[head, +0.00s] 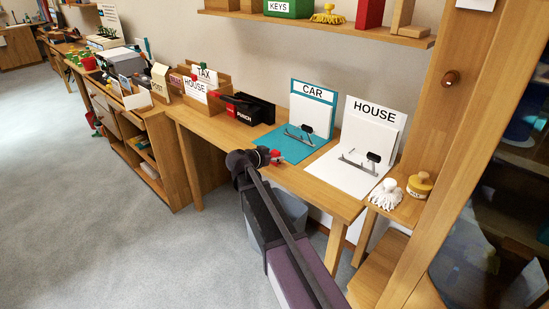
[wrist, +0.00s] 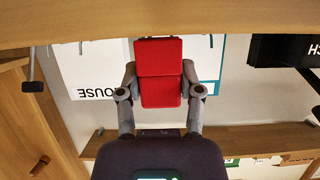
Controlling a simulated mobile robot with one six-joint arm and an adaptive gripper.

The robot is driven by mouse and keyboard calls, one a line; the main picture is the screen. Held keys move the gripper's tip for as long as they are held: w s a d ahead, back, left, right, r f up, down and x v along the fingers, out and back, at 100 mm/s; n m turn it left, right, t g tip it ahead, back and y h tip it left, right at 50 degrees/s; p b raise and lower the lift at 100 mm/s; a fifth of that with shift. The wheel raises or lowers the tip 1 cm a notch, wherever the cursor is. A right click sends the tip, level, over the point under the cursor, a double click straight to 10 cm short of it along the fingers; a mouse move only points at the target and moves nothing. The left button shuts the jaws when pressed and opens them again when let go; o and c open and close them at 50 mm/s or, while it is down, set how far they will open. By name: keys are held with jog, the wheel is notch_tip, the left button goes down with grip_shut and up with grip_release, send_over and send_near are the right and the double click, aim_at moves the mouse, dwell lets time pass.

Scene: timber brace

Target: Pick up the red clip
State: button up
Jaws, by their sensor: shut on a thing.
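The red clip (wrist: 160,72) is between the two fingers of my gripper (wrist: 160,88) in the wrist view. It shows as two red blocks, one above the other, with a finger against each side. In the head view the red clip (head: 275,154) is a small red patch at the tip of my gripper (head: 266,156), near the front edge of the desk. My dark gripper partly hides it there. Whether the clip touches the desk cannot be told.
On the desk (head: 315,190) stand the teal CAR board (head: 313,108) and white HOUSE board (head: 375,130), each with a dark lever piece on its base. A black punch (head: 249,108) sits left of them. A wooden post (head: 460,90) rises at the right.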

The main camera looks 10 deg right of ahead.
aim_at(275, 151)
jog(key=shift+r+p, duration=1.6)
jog(key=shift+r, duration=0.2)
jog(key=s+a+r+p, duration=0.1)
jog(key=s+a, duration=0.1)
jog(key=s, duration=1.4)
jog(key=shift+a+r, duration=0.1)
